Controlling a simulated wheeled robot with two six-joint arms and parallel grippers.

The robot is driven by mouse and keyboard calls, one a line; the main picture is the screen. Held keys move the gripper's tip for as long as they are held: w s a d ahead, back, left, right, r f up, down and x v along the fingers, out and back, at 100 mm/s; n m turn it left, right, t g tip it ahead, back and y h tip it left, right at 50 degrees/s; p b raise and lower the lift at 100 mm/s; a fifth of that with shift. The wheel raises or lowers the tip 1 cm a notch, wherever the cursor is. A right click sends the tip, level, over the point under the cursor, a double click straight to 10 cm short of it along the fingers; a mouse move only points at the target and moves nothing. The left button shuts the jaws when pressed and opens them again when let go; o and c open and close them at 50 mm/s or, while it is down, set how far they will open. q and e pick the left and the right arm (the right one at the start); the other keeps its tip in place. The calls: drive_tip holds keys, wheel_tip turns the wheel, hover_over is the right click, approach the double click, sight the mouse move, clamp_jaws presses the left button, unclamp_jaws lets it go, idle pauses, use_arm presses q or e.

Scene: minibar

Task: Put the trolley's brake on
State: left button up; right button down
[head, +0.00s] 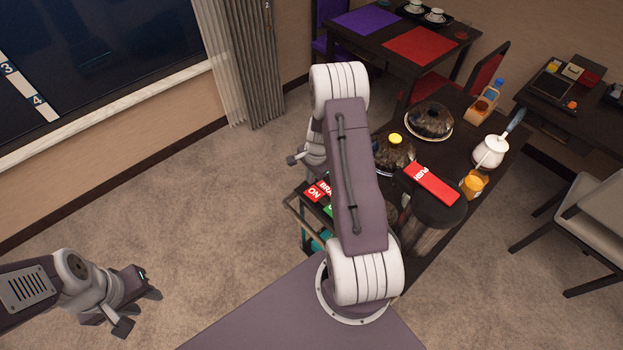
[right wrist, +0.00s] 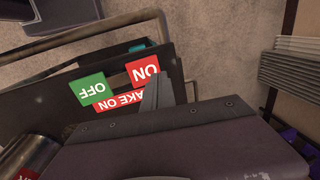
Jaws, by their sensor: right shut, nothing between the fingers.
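The dark trolley (head: 465,150) stands right of centre in the head view. Its end carries a red ON label (head: 315,191) and a red BRAKE label (head: 327,186). In the right wrist view I see the ON label (right wrist: 143,71), a green OFF label (right wrist: 87,90) and the BRAKE ON label (right wrist: 118,103), partly covered. My right gripper (right wrist: 155,92) is shut and empty, its fingers in front of these labels; I cannot tell whether they touch. A separate brake lever cannot be made out. My left gripper (head: 138,308) is open and empty over the carpet, far left.
The trolley bears dark domes (head: 432,119), a white pot (head: 490,151) and an orange cup (head: 473,184). A metal rail (right wrist: 75,22) runs beside the labels. Carpet at left is clear.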

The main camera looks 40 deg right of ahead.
wheel_tip(320, 180, up, 9)
drive_tip(key=w, duration=0.1)
drive_tip(key=shift+w+a, duration=0.15)
drive_tip(key=shift+w, duration=0.1)
idle(0.3)
